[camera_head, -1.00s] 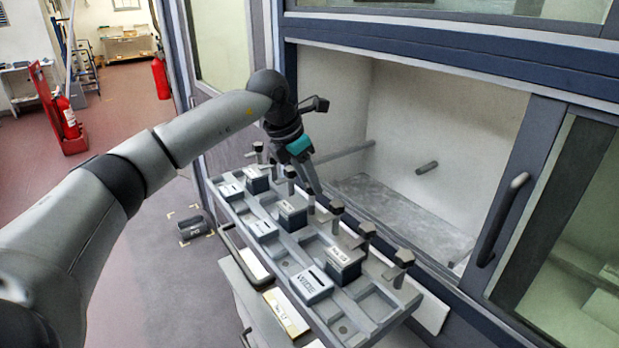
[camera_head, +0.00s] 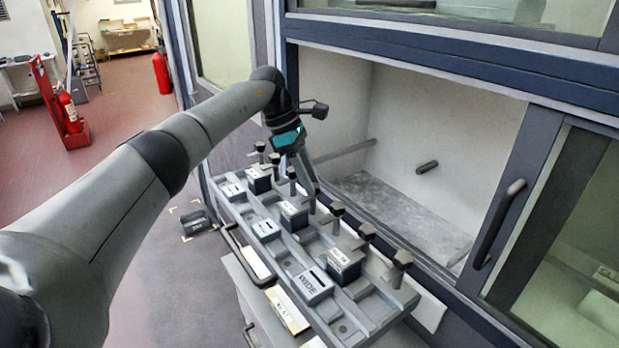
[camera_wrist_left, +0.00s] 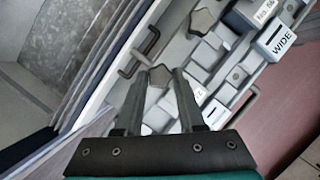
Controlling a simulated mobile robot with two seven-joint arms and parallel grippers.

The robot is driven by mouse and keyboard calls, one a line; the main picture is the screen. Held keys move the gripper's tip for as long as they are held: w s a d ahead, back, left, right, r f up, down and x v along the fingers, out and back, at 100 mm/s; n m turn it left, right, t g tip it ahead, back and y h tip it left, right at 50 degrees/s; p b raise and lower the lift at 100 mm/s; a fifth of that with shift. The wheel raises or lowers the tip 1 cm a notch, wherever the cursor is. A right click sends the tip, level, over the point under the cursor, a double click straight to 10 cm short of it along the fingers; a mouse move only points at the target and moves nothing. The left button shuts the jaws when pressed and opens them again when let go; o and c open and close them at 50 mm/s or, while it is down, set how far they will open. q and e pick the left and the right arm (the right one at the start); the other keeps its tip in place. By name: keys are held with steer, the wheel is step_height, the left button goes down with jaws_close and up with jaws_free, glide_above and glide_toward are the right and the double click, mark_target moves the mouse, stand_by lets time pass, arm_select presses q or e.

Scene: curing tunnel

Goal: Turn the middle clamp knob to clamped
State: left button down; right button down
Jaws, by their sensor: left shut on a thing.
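A row of clamp knobs runs along the far edge of a grey fixture tray (camera_head: 338,328). The middle clamp knob (camera_wrist_left: 160,76) shows in the left wrist view as a grey angular head on a post, between my two fingers. My left gripper (camera_wrist_left: 159,84) is shut on it. In the head view my left gripper (camera_head: 315,190) reaches down to the middle of the row, and its fingers mostly hide that knob. Knobs stand on both sides, the nearest one on the right (camera_head: 337,209) and the nearest one on the left (camera_head: 291,173). My right gripper is in neither view.
Behind the row is the open tunnel chamber (camera_head: 400,205). A dark door handle (camera_head: 498,224) stands at the right.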

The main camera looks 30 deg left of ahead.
arm_select(q)
steer(key=shift+w+r+m, duration=0.1)
steer(key=shift+m, duration=0.6)
steer(key=c, duration=0.5)
jaws_free()
steer(key=p+v, duration=0.3)
steer(key=v, duration=1.2)
steer(key=shift+w+p, duration=0.2)
steer(key=shift+p, duration=0.2)
